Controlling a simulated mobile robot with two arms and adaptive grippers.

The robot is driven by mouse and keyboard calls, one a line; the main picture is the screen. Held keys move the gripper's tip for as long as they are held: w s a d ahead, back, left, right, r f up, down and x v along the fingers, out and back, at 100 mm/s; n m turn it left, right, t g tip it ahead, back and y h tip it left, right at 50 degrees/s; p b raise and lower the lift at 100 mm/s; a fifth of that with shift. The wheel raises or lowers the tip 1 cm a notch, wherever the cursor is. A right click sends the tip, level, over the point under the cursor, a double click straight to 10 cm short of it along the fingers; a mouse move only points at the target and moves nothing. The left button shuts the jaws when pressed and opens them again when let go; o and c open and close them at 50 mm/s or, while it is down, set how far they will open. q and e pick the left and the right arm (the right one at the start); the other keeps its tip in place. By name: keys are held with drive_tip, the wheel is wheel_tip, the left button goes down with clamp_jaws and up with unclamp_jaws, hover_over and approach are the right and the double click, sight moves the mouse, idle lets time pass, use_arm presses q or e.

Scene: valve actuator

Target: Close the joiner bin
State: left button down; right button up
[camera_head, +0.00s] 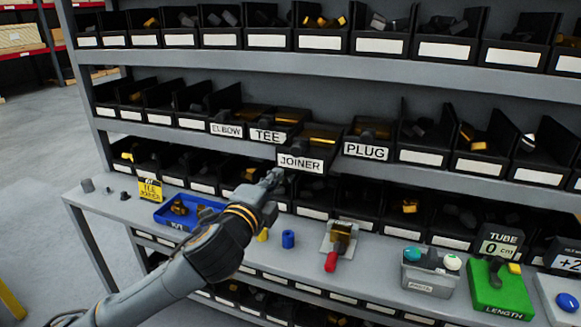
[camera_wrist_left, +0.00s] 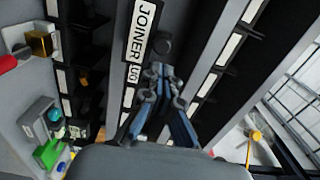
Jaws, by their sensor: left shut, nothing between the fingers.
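The joiner bin (camera_head: 307,148) is a dark bin with a white JOINER label, on the middle shelf in the head view. It sticks out further forward than the tee bin (camera_head: 277,126) beside it, with yellow-brown parts inside. Its label also shows in the left wrist view (camera_wrist_left: 142,32). My left gripper (camera_head: 273,178) is shut and empty, just below and left of the JOINER label. In the left wrist view its fingers (camera_wrist_left: 160,75) point toward the bin front near a dark round knob; I cannot tell whether they touch. My right gripper is not in view.
The plug bin (camera_head: 366,145) and the elbow bin (camera_head: 226,122) stand on the same shelf. Below, the bench holds a blue tray (camera_head: 176,221), a blue cylinder (camera_head: 288,239), a red-handled clamp (camera_head: 331,260) and a green length device (camera_head: 498,290). Open floor lies at the left.

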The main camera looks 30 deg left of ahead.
sight(295, 152)
use_arm(q)
drive_tip(key=x, duration=0.2)
drive_tip(key=p+x, duration=0.1)
drive_tip(key=x, duration=0.2)
drive_tip(key=p+x, duration=0.1)
drive_tip(key=x, duration=0.2)
drive_tip(key=shift+r, duration=0.25)
drive_tip(key=shift+p+x, duration=0.3)
drive_tip(key=shift+x, duration=0.5)
drive_tip(key=shift+d+f, duration=0.1)
